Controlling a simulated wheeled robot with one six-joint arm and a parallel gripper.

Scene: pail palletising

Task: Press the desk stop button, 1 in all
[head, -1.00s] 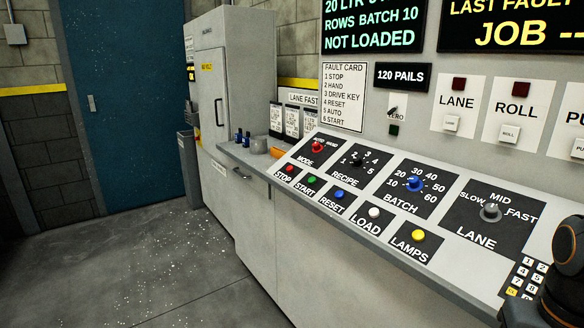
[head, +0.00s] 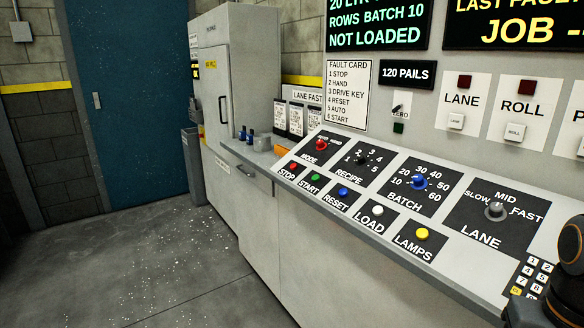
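The red stop button (head: 293,167) sits at the far left of the lower button row on the sloped desk panel (head: 390,255), on a dark plate marked STOP. The green START button (head: 314,177) is just right of it. Nothing covers the stop button. A dark arm part of mine stands at the right edge, well apart from the stop button. My gripper's fingers cannot be made out.
The blue RESET (head: 343,192), white LOAD (head: 378,210) and yellow LAMPS (head: 422,233) buttons continue the row. The red MODE knob (head: 321,145) is above START. A grey cabinet (head: 233,75) stands left of the desk. The floor (head: 130,265) in front is clear.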

